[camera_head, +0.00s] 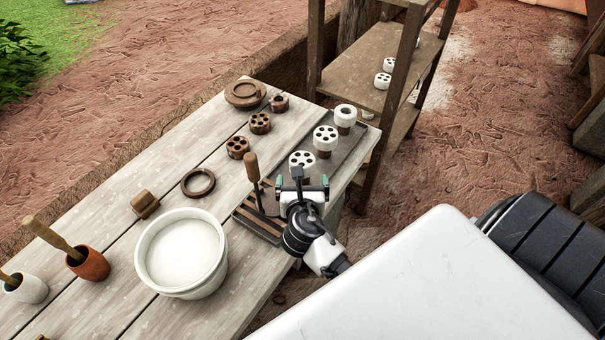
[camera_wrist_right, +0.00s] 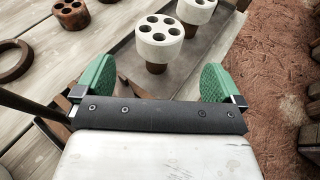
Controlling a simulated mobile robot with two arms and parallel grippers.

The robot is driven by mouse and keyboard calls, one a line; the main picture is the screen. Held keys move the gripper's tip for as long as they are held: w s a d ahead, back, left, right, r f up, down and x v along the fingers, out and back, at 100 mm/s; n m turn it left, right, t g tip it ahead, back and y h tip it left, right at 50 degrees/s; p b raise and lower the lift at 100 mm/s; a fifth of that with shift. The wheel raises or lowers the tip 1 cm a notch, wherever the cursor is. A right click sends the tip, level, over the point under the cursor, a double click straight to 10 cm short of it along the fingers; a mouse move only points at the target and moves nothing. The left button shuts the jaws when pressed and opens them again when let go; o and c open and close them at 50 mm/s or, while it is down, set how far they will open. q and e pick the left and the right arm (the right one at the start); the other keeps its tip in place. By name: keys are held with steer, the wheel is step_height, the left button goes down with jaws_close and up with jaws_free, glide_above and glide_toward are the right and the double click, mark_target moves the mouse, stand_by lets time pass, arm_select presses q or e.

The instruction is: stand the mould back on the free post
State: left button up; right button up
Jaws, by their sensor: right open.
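My right gripper (camera_head: 302,185) is open and empty above the near end of a grey tray (camera_head: 347,154). In the right wrist view its green fingers (camera_wrist_right: 155,82) are spread, with a white mould (camera_wrist_right: 158,36) with several holes just beyond them, on a short brown post (camera_wrist_right: 156,68). That mould also shows in the head view (camera_head: 302,159). A second white holed mould (camera_head: 325,134) stands on a brown post behind it, and a white piece with one large hole (camera_head: 345,113) is at the far end. I see no bare post; the gripper hides part of the tray. My left gripper is out of view.
Left of the tray are brown holed pieces (camera_head: 238,146), a dark ring (camera_head: 198,183), a wooden-handled tool (camera_head: 252,168) in a dark rack and a white bucket (camera_head: 181,252). A wooden shelf (camera_head: 376,62) with small white pieces stands behind the table.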

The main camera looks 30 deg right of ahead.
steer(key=v, duration=0.3)
steer(key=shift+s+a+r, duration=0.15)
steer(key=shift+s, duration=0.15)
stand_by(0.3)
